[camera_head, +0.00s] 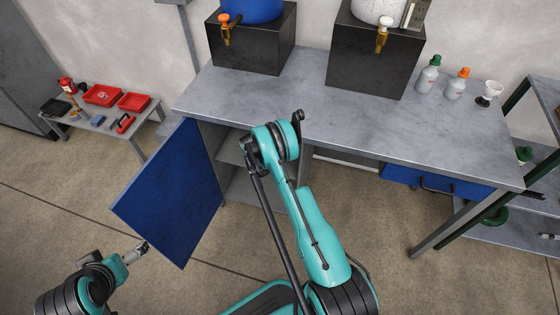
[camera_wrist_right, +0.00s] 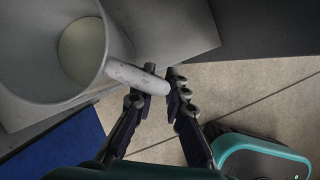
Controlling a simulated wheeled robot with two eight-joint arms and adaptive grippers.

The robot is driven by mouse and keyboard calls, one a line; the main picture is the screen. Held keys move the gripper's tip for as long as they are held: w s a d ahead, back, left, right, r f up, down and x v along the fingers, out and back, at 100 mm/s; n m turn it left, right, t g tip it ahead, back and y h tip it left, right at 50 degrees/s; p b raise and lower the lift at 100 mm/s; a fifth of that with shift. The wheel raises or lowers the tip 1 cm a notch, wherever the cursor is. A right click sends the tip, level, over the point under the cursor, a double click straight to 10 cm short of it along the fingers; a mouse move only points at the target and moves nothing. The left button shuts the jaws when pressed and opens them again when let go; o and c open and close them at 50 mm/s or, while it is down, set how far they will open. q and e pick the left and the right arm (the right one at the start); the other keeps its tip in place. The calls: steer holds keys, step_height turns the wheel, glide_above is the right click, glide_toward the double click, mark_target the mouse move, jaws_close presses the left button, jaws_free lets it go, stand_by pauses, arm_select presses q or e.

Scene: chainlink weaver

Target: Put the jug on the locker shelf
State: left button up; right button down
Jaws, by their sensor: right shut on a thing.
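The jug (camera_wrist_right: 88,52) is pale grey, with a round open mouth, at the upper left of the right wrist view. My right gripper (camera_wrist_right: 163,84) is shut on the end of its handle (camera_wrist_right: 130,75). A grey flat surface (camera_wrist_right: 185,28) lies behind the jug; I cannot tell whether they touch. In the head view the locker's blue door (camera_head: 172,192) stands open, with grey shelves (camera_head: 232,154) inside, partly hidden by my right arm. The jug and right gripper are hidden there. My left gripper (camera_head: 138,250) is low at the left, apart from the door; its jaw opening is unclear.
The grey workbench (camera_head: 300,110) above carries two black boxes with tapped vessels and several bottles. A blue drawer (camera_head: 435,181) is under its right side. A low table (camera_head: 100,121) with red trays stands at left. A rack (camera_head: 535,205) stands at right.

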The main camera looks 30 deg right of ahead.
steer(key=shift+w+d, duration=0.15)
steer(key=shift+d, duration=1.05)
steer(key=d, duration=0.1)
steer(key=d+b, duration=0.1)
steer(key=d, duration=0.2)
steer(key=shift+w+f+b, duration=0.1)
steer(key=shift+w+b, duration=0.2)
steer(key=shift+b, duration=0.1)
steer(key=shift+a+f+b, duration=0.25)
steer(key=shift+f+b, duration=0.15)
steer(key=shift+f, duration=0.3)
steer(key=shift+a+r, duration=0.1)
steer(key=c, duration=1.5)
jaws_free()
steer(key=shift+c, duration=0.2)
